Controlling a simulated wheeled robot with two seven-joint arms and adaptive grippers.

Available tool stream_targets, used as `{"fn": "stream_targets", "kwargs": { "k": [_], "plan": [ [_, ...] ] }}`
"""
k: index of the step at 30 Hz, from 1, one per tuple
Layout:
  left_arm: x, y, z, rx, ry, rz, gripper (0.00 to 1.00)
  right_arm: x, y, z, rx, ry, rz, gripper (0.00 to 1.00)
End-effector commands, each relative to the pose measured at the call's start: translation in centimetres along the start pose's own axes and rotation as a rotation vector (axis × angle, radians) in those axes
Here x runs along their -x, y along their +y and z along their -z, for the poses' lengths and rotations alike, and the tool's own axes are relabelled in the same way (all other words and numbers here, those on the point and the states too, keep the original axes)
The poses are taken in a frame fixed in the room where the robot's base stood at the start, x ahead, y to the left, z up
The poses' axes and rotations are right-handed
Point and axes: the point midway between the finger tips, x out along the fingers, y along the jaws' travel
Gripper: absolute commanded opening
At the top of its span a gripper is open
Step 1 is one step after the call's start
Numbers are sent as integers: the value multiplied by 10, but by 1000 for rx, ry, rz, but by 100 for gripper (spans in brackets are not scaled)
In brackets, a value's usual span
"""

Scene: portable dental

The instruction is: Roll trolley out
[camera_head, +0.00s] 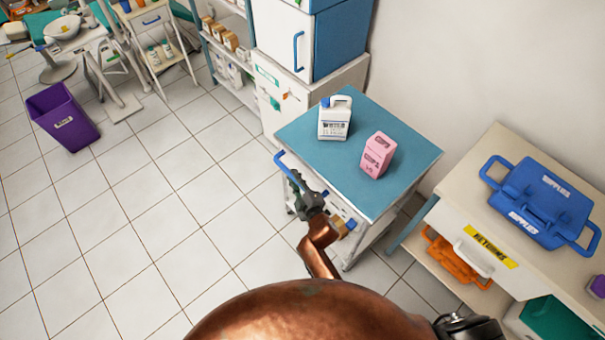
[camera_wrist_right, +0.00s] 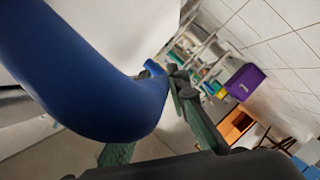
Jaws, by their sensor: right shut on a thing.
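The trolley (camera_head: 345,193) has a blue-teal top and stands against the wall, between a tall cabinet and a returns counter. A white jug (camera_head: 334,118) and a pink carton (camera_head: 377,155) stand on its top. A blue push handle (camera_head: 298,170) sticks out from its left side. My right gripper (camera_head: 301,187) is at this handle, shut on it. In the right wrist view the thick blue handle bar (camera_wrist_right: 110,85) passes between the green-grey fingers (camera_wrist_right: 150,130). The trolley's lower shelf is partly hidden by my arm. My left gripper is not in view.
The white and blue cabinet (camera_head: 284,40) stands close behind the trolley. The counter (camera_head: 450,205) with a blue supplies case (camera_head: 540,203) is close on the right. A purple bin (camera_head: 63,117) stands at the far left. Tiled floor (camera_head: 150,215) to the left is clear.

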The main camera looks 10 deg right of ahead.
Motion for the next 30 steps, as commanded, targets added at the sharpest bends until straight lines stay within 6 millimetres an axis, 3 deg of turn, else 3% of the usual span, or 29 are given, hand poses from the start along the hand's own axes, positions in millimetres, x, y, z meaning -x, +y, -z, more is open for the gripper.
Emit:
{"fn": "stream_targets", "kwargs": {
  "k": [15,16,21,24,30],
  "plan": [
    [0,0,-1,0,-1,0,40,2,-2,1,-1,-5,-2,0],
    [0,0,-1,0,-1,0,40,2,-2,1,-1,-5,-2,16],
    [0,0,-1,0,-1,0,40,2,-2,2,-1,-4,-2,28],
    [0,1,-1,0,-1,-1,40,1,-2,2,-1,-3,-2,33],
    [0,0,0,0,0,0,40,1,-2,3,0,-2,-2,33]
  ]
}}
